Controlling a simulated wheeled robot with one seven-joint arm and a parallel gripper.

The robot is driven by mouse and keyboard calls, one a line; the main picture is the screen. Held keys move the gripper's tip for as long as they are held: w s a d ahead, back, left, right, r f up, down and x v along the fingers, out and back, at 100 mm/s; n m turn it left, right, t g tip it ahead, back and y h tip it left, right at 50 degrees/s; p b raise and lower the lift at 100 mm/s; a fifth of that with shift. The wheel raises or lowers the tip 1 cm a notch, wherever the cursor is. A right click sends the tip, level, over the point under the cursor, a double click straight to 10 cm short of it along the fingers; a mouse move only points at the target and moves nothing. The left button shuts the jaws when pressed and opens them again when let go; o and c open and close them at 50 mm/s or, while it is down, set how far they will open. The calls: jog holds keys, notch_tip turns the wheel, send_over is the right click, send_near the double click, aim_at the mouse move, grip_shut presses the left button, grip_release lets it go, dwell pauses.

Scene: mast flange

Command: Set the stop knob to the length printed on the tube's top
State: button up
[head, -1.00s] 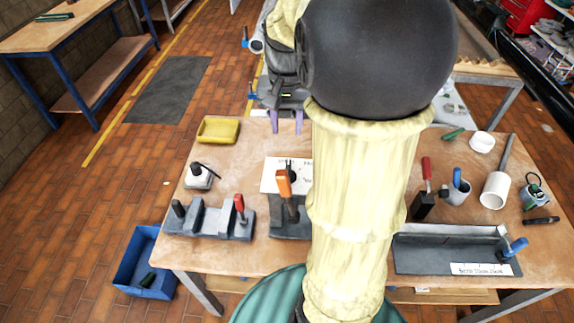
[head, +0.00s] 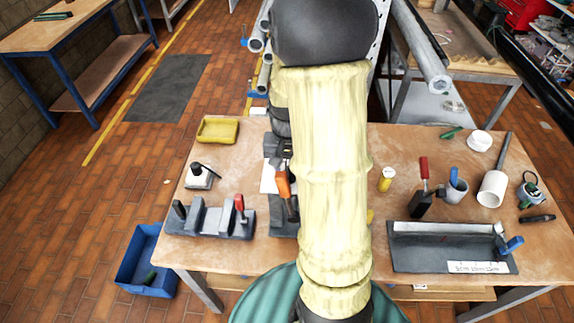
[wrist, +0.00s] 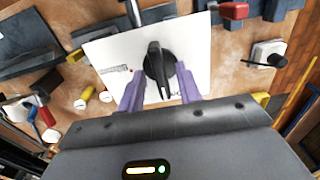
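In the wrist view a black stop knob (wrist: 159,70) with a raised bar grip sits on a white plate (wrist: 110,54). The bar runs roughly up and down the picture. Print beside the knob is too small to read. My gripper (wrist: 160,76) is open, its purple fingers apart on either side of the knob; I cannot tell whether they touch it. In the head view the white plate (head: 267,180) is partly hidden by my arm. A short yellow tube with a white top (head: 386,179) stands right of my arm; its print is unreadable.
An orange-handled clamp (head: 284,186) stands by the plate.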

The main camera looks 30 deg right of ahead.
grip_shut()
jog(key=shift+r+m, duration=0.1)
jog(key=shift+m, duration=0.3)
jog(key=m+p, duration=0.1)
jog(key=m, duration=0.2)
jog(key=shift+m, duration=0.3)
jog(key=m+p, duration=0.2)
jog(key=m, duration=0.2)
jog(key=shift+m, duration=0.3)
dwell(0.3)
grip_release()
